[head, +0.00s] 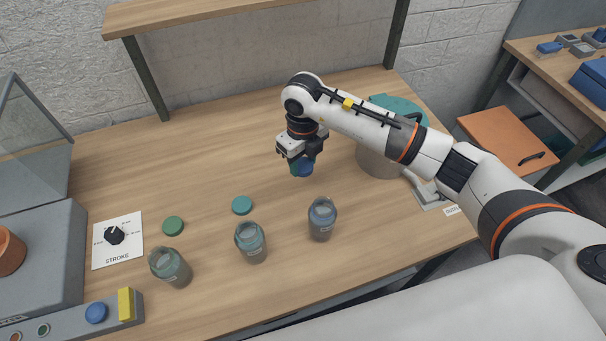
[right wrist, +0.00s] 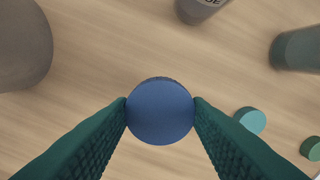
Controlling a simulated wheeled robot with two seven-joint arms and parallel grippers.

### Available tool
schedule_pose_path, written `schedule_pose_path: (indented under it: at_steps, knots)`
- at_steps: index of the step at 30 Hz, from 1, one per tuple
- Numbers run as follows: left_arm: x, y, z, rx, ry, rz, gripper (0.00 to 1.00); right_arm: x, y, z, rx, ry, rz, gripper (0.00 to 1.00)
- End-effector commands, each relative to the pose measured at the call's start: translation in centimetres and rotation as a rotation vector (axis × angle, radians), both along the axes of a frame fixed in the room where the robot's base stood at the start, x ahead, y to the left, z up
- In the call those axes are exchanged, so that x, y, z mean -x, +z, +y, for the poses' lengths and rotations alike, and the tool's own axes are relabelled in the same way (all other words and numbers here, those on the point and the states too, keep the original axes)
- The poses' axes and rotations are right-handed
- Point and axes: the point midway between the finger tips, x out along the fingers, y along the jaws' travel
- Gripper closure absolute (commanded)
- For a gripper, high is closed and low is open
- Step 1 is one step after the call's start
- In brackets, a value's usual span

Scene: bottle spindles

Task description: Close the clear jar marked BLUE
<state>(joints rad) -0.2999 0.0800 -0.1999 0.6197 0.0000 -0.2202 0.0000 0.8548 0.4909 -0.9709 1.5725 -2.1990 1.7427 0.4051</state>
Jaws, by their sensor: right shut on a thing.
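My right gripper (head: 303,160) is shut on a blue lid (head: 303,169), which it holds above the table behind the jars. In the right wrist view the blue lid (right wrist: 160,111) sits between the two green fingertips. Three clear jars stand upright in a row: a right one (head: 322,220) with a bluish tint, a middle one (head: 250,243) and a left one (head: 171,268). No lid shows on any of them. Their labels are too small to read in the head view. One jar (right wrist: 203,8) with a partly cut-off label shows at the top of the right wrist view. My left gripper is out of view.
A teal lid (head: 242,205) and a green lid (head: 173,226) lie on the table (head: 215,150) behind the jars. A grey canister with a teal top (head: 380,155) stands at the right, under my arm. A STROKE dial plate (head: 117,241) lies at the left.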

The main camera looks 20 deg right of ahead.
Motion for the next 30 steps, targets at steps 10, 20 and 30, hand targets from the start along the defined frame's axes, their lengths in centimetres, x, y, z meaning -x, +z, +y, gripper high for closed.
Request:
schedule_pose_path:
  at_steps: [10,20,30]
  knots:
    - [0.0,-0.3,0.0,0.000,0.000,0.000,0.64,0.0,1.3,0.0,0.000,-0.001,0.001,0.77]
    - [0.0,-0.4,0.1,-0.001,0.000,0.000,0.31,0.3,1.7,-0.2,-0.001,0.077,-0.003,0.77]
    - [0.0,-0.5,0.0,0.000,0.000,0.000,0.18,3.5,4.7,-1.3,-0.006,0.805,-0.018,0.77]
